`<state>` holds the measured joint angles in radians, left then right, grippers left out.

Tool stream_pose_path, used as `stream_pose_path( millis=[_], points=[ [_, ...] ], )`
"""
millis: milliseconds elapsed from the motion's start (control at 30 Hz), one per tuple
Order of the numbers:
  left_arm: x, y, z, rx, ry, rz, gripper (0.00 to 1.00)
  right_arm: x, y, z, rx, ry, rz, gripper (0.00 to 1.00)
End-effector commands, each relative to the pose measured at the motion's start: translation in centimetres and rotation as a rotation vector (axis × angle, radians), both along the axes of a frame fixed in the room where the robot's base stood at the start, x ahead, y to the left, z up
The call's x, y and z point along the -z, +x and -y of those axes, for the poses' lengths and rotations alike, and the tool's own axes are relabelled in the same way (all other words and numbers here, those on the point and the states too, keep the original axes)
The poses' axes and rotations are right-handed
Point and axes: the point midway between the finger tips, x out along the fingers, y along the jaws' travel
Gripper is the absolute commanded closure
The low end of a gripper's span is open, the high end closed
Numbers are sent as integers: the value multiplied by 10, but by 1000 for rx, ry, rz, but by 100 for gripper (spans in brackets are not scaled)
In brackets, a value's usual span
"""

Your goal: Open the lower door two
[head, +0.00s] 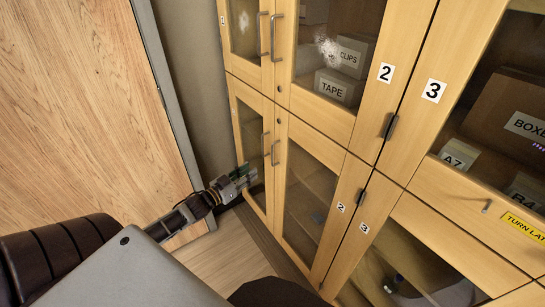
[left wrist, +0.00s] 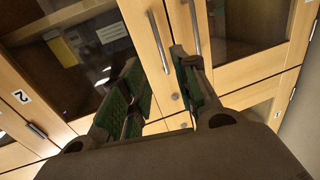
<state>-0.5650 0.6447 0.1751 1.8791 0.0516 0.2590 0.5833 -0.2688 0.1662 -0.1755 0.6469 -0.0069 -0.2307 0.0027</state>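The lower door two (head: 299,190) is a wood-framed glass door, closed. Its upright metal bar handle (head: 275,152) is on its left edge. My left gripper (head: 247,172) is in front of the lower doors, left of this handle and seemingly apart from it. The left wrist view looks upside down against the head view. There the open green-padded fingers of my left gripper (left wrist: 156,68) have nothing held between them. The door two handle (left wrist: 160,42) appears beyond and between the fingertips. My right gripper is not in view.
The neighbouring lower door has its own bar handle (head: 264,145), also in the left wrist view (left wrist: 194,27). Closed upper doors with boxes such as TAPE (head: 337,87) are above. A wooden panel (head: 90,110) stands at the left. Bare floor (head: 222,250) lies before the cabinet.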

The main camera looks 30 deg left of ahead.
Motion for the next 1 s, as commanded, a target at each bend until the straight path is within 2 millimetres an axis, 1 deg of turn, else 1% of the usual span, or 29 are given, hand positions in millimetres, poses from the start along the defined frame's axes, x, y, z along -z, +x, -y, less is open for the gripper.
stream_pose_path(
  millis=[33,200,333,567,833,1000],
  points=[
    [0,0,0,0,0,0,70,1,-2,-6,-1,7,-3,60],
    [0,4,1,0,0,0,70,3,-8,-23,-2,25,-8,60],
    [0,10,1,-1,0,0,70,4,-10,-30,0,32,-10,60],
    [-1,25,5,1,1,2,70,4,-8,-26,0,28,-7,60],
    [0,42,8,0,1,2,70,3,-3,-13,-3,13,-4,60],
    [0,53,10,0,0,1,70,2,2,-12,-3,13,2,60]
  ],
)
